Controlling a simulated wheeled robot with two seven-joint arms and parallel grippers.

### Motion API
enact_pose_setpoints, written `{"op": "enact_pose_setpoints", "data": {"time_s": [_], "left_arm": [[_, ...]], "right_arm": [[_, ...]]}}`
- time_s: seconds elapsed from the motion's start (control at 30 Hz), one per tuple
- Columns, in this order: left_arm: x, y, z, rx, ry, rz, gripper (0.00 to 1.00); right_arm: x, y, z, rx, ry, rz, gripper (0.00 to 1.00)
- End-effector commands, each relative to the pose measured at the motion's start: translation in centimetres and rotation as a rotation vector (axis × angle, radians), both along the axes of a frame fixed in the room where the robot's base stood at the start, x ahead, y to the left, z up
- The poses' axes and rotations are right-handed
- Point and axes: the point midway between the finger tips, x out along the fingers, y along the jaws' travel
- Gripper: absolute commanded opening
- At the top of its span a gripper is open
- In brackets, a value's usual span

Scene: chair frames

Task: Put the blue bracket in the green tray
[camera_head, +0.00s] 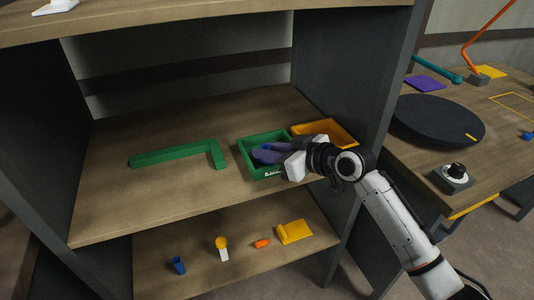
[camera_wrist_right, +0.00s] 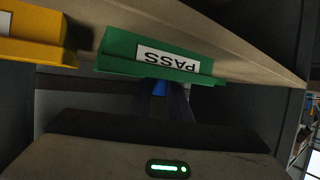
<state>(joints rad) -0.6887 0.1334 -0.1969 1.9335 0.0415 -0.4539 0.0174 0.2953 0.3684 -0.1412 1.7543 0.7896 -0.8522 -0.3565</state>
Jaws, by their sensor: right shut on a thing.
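The green tray (camera_head: 246,153) stands near the right end of the middle shelf. In the right wrist view the tray (camera_wrist_right: 120,45) shows its "PASS" label upside down. My right gripper (camera_head: 268,153) comes in from the right, its dark fingers over the tray's inside. It is shut on a small blue piece, the blue bracket (camera_wrist_right: 160,88), which shows between the fingertips beside the tray's edge in the right wrist view. Most of the bracket is hidden by the fingers. I cannot tell whether it touches the tray floor. My left gripper is not in view.
An orange-yellow tray (camera_head: 338,133) stands right behind the green one. A green L-shaped bar (camera_head: 170,156) lies to the left. The dark side panel (camera_head: 350,75) is close on the right. The lower shelf holds a blue piece (camera_head: 178,265), a yellow piece (camera_head: 295,232) and other small parts.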

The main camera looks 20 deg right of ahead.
Motion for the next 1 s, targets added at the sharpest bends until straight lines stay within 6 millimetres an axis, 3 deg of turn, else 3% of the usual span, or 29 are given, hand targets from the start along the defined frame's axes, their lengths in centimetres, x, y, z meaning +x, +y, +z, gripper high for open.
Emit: {"op": "enact_pose_setpoints", "data": {"time_s": [0.37,0.4,0.43,0.77,1.0], "left_arm": [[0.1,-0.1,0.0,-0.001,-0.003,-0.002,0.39],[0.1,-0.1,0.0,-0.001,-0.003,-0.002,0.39],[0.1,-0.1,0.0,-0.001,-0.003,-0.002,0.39],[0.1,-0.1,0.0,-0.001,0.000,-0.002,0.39],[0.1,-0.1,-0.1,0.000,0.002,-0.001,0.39]], "right_arm": [[0.0,0.0,-1.0,0.001,-0.003,0.000,0.00],[0.0,0.0,-1.0,0.001,-0.002,0.000,0.21],[0.0,0.0,-1.0,0.001,-0.002,0.000,0.25],[-0.2,-0.2,-0.6,0.000,-0.002,-0.001,0.25],[-3.6,-2.1,0.9,-0.004,-0.002,-0.001,0.25]]}}
